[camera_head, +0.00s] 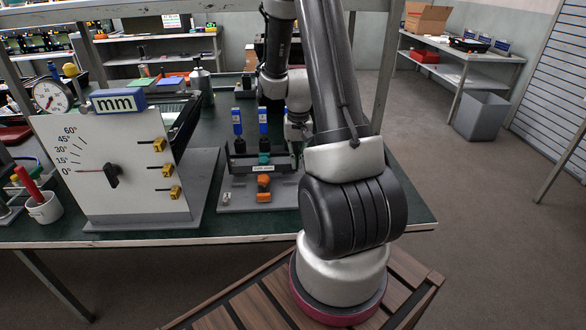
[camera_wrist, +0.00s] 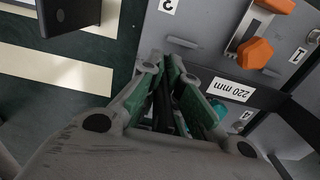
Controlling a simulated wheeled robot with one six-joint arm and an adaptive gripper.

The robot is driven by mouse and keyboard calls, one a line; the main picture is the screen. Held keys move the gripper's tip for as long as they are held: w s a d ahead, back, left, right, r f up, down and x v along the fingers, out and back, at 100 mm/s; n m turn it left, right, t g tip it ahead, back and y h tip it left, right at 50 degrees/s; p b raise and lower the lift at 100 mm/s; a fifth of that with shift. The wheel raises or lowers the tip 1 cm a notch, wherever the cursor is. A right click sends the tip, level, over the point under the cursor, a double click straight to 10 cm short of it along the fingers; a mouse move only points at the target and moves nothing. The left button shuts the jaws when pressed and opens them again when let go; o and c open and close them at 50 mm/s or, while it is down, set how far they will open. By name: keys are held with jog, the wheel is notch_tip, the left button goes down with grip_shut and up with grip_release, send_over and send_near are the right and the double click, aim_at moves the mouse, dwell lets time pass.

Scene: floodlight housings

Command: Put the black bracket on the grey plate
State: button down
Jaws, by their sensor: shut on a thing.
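My gripper (camera_wrist: 170,75) is shut on a narrow black piece (camera_wrist: 163,103) that shows between its green pads. I take this piece for the black bracket; most of it is hidden by the fingers. The grey plate (camera_wrist: 212,22) lies beside and beyond the fingertips, with numbered spots and a label reading 220 mm. In the head view the grey plate (camera_head: 238,203) is on the green bench. There my gripper is hidden behind my arm, and I cannot see the held piece. I cannot tell whether the piece touches the plate.
Orange clamp parts (camera_head: 263,182) and two blue-topped uprights (camera_head: 237,122) stand on the plate. A white dial board (camera_head: 110,165) stands to its left. In the wrist view, a black piece with a hole (camera_wrist: 80,14) stands by cream strips (camera_wrist: 50,68) on the bench.

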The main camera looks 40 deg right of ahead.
jog(key=shift+f, duration=1.75)
jog(key=shift+f, duration=0.15)
jog(key=c, duration=1.6)
grip_release()
jog(key=shift+c, duration=0.2)
